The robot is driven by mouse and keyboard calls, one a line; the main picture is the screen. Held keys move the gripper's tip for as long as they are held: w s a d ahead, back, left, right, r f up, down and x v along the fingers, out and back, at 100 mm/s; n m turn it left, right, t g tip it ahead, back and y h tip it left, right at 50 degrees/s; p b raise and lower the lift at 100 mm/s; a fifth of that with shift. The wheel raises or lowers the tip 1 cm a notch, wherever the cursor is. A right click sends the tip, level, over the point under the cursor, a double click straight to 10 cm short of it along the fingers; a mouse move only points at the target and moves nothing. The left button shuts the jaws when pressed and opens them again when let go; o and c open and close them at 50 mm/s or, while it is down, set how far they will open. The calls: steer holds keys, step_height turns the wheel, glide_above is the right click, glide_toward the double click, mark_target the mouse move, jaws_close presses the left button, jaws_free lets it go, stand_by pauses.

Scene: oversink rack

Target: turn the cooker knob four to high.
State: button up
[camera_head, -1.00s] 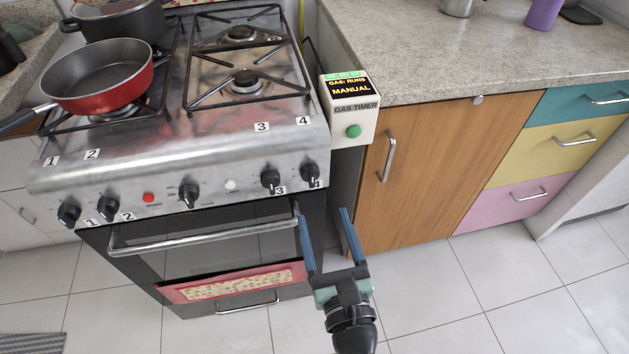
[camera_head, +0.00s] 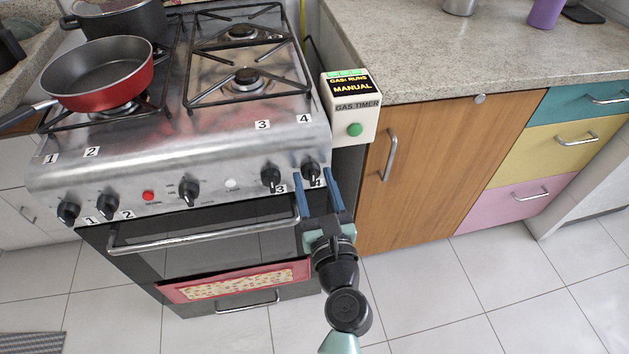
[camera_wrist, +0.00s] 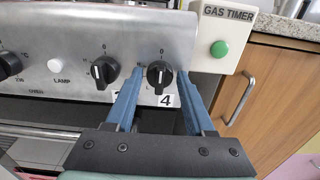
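Cooker knob four (camera_head: 311,172) is a black knob at the right end of the cooker's front panel, with a label 4 just below it. It also shows in the wrist view (camera_wrist: 159,74), with its white mark pointing up near the 0. My gripper (camera_head: 314,173) is open, with its blue fingers pointing at the panel. In the wrist view the fingertips (camera_wrist: 159,77) lie to the left and right of knob four. I cannot tell whether either finger touches it.
Knob three (camera_head: 271,177) is close to the left of my left finger. The gas timer box (camera_head: 352,107) sticks out at the upper right, with a green button. The oven door handle (camera_head: 205,238) runs below the panel. Open floor lies to the right.

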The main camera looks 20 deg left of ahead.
jaws_close()
steer(key=shift+n, duration=0.3)
steer(key=n+b, duration=0.2)
steer(key=n, duration=0.4)
steer(key=shift+f, duration=0.15)
steer(key=n+b, duration=0.1)
steer(key=n, duration=0.2)
steer(key=shift+s+a+n, duration=0.1)
steer(key=shift+n, duration=0.3)
steer(key=shift+n+b, duration=0.85)
steer(key=shift+n, duration=0.75)
steer(key=shift+o, duration=1.9)
jaws_free()
